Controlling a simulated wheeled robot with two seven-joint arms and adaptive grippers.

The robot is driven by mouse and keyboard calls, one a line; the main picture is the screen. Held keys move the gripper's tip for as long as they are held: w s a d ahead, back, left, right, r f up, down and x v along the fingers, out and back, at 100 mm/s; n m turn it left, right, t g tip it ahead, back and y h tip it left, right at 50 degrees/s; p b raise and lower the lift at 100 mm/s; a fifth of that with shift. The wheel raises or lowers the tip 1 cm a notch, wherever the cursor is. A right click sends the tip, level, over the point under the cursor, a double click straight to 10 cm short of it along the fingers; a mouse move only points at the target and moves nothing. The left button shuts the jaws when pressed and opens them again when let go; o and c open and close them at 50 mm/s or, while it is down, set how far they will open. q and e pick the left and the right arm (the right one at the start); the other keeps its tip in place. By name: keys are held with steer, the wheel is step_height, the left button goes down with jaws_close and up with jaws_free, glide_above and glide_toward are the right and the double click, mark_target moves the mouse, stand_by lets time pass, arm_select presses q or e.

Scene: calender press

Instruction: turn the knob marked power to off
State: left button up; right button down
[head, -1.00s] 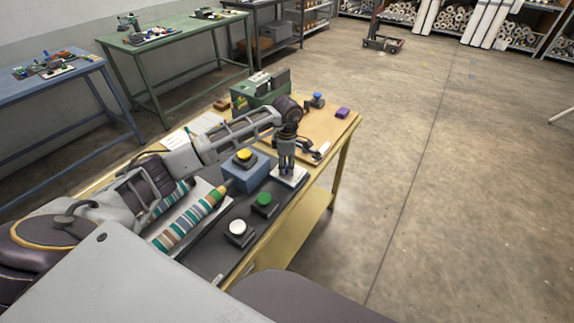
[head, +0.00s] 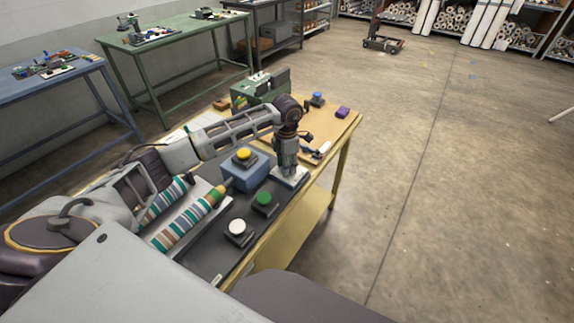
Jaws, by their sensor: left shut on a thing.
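My left gripper (head: 289,169) points straight down over a small white plate (head: 297,180) at the right edge of the machine's dark base. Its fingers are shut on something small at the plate. The knob is hidden behind the fingers, and I cannot read any power or off marking. The calender press (head: 188,217) with its striped rolls stands left of the gripper. My right gripper is not in view.
A yellow button on a blue box (head: 247,172), a green button (head: 264,199) and a white button (head: 238,228) sit near the gripper. A green box (head: 262,90) and a purple block (head: 342,112) lie farther back. Open floor lies to the right.

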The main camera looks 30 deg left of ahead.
arm_select(q)
steer(key=n, duration=0.3)
steer(key=shift+n, duration=0.9)
steer(key=shift+r+n, duration=0.1)
steer(key=shift+n, duration=1)
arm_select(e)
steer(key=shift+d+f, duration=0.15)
